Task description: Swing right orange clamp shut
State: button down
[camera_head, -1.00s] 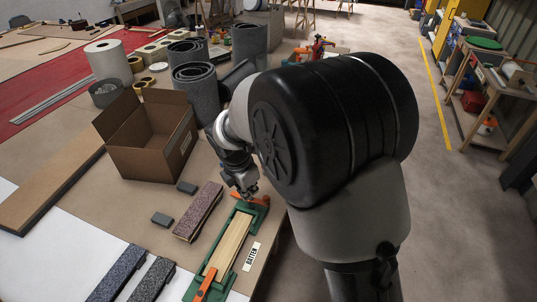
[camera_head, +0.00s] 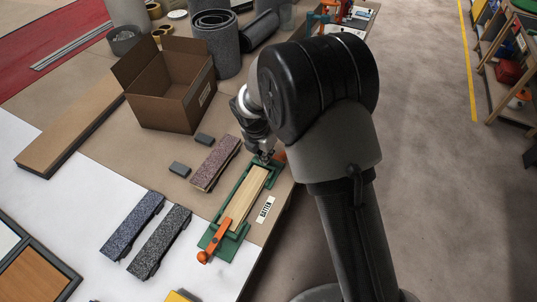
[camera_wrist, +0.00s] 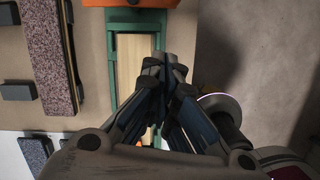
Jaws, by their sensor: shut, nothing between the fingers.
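A green frame (camera_head: 225,243) holds a pale wood strip (camera_head: 243,198) on the bench; the strip also shows in the wrist view (camera_wrist: 133,65). An orange clamp (camera_head: 280,156) at its far, right-hand end is partly hidden by my gripper. In the wrist view this clamp (camera_wrist: 130,4) is cut off by the top edge and lies across the frame. I cannot tell its exact angle. A second orange clamp (camera_head: 215,238) sits at the near end, its arm slanting off the strip. My gripper (camera_head: 265,158) is shut and empty, over the far part of the frame.
A purple speckled block (camera_head: 215,163) lies left of the frame, with two small grey blocks (camera_head: 180,169) beyond it. Two dark speckled blocks (camera_head: 160,240) lie nearer. An open cardboard box (camera_head: 165,95) stands behind. A label (camera_head: 265,209) lies near the bench's right edge.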

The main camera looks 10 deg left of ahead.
jog(key=b+x, duration=0.2)
jog(key=x, duration=0.6)
jog(key=shift+w+d+f+b, duration=0.1)
jog(key=shift+w+d+b, duration=0.2)
jog(key=shift+w, duration=0.25)
jog(key=shift+w+d+f+b, duration=0.1)
jog(key=shift+w+d+b, duration=0.2)
jog(key=shift+w, duration=0.25)
jog(key=shift+w+d, duration=0.35)
jog(key=shift+w, duration=0.2)
jog(key=shift+w+d+r+n+p, duration=0.1)
jog(key=shift+d+n+p, duration=0.1)
jog(key=shift+n+p, duration=0.15)
